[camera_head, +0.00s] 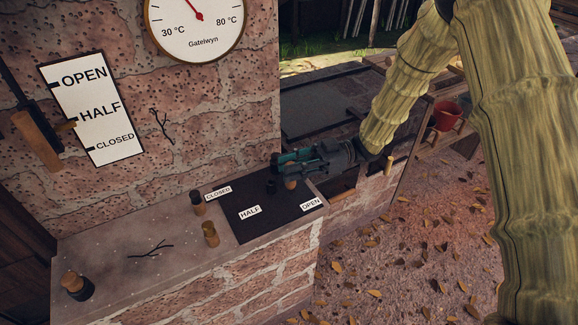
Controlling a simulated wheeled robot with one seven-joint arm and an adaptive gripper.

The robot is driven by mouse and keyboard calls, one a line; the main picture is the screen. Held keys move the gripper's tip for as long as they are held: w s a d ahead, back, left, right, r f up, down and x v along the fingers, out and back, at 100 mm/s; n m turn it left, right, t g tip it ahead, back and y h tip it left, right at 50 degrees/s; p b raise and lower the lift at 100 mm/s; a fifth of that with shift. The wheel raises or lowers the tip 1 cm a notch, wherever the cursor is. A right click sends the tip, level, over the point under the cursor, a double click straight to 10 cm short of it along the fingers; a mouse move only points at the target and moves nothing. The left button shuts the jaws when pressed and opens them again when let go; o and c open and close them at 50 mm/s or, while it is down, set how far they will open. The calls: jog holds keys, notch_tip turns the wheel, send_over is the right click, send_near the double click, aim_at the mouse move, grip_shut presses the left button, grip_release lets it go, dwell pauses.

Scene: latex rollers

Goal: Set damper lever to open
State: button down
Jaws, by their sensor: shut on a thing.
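My gripper (290,166) is at the back right of a dark plate (255,225) on the stone ledge. It is shut on a small lever with a wooden handle (290,184), partly hidden under the fingers. A short black post (271,187) stands just left of the handle. Around the plate are the labels CLOSED (218,192), HALF (250,212) and OPEN (311,204). The handle is on the side of the OPEN label, behind it; its exact pointing direction is hidden.
A wall board (92,107) also reads OPEN, HALF, CLOSED, beside a wooden-handled black rod (38,140). Wooden-and-black pegs (198,203) (210,234) (75,285) and a twig (150,250) are on the ledge. A gauge (195,25) hangs above. A red bucket (446,116) stands right.

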jog(key=c, duration=1.1)
grip_release()
jog(key=shift+d, duration=0.1)
jog(key=shift+c, duration=0.2)
jog(key=shift+w, duration=0.1)
jog(key=v, duration=1.2)
